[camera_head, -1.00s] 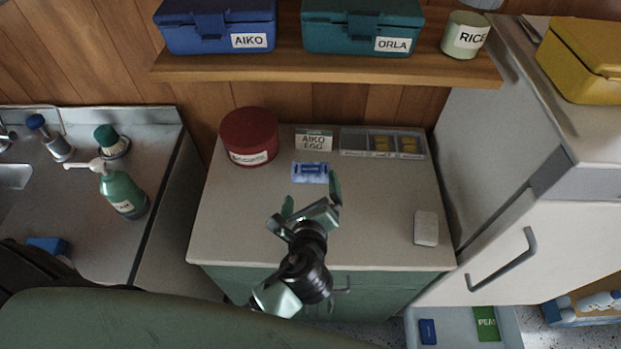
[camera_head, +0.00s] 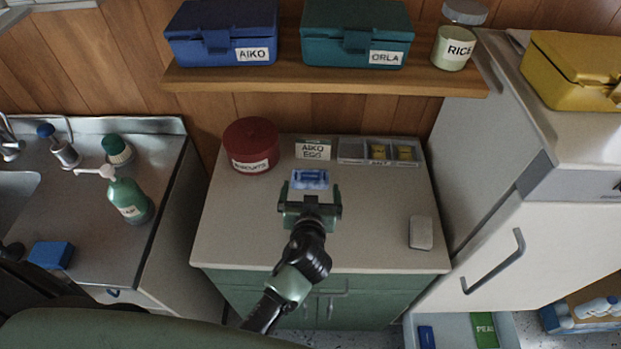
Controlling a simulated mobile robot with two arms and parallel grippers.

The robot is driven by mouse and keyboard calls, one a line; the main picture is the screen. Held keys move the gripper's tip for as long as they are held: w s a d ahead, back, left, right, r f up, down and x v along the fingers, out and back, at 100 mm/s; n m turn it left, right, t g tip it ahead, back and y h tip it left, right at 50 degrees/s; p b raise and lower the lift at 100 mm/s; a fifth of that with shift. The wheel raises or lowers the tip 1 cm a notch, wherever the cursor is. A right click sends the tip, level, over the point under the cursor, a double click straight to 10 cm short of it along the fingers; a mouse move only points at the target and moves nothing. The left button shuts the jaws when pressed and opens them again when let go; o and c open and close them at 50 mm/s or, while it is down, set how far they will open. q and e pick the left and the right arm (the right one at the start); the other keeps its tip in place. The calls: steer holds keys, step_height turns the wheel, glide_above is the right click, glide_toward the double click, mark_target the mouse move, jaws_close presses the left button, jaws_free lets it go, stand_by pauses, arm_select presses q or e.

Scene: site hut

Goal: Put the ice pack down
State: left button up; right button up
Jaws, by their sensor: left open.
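The ice pack (camera_head: 310,179), a small pale and blue packet, lies on the beige top of the green cabinet (camera_head: 370,200), in front of the AIKO EGG card. My left gripper (camera_head: 310,192) is open, with its fingers spread to the left and right at the pack's near side. The gripper body hides the counter just in front of the pack. I cannot tell whether the fingers touch it. My right gripper is not in view.
A red tin (camera_head: 251,147), the AIKO EGG card (camera_head: 313,149) and a sectioned tray (camera_head: 350,150) stand along the back. A small white block (camera_head: 420,232) lies at the right. The shelf (camera_head: 330,78) overhangs behind. The counter's front left is clear.

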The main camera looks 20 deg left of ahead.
mark_target(311, 175)
arm_select(q)
steer(key=shift+w+f+n, duration=0.1)
steer(key=shift+w+n, duration=0.1)
steer(key=shift+n, duration=0.1)
steer(key=shift+p+x, duration=0.35)
steer(key=shift+x, duration=0.45)
steer(key=p+x, duration=0.1)
steer(key=x, duration=0.1)
steer(key=p+x, duration=0.1)
steer(key=x, duration=0.2)
steer(key=shift+s+a, duration=0.1)
steer(key=shift+a, duration=0.15)
steer(key=shift+w+a+f, duration=0.1)
steer(key=shift+w+f, duration=0.15)
steer(key=shift+w, duration=0.1)
steer(key=shift+r, duration=0.1)
steer(key=c, duration=1.4)
steer(key=shift+o, duration=0.2)
steer(key=shift+r, duration=0.1)
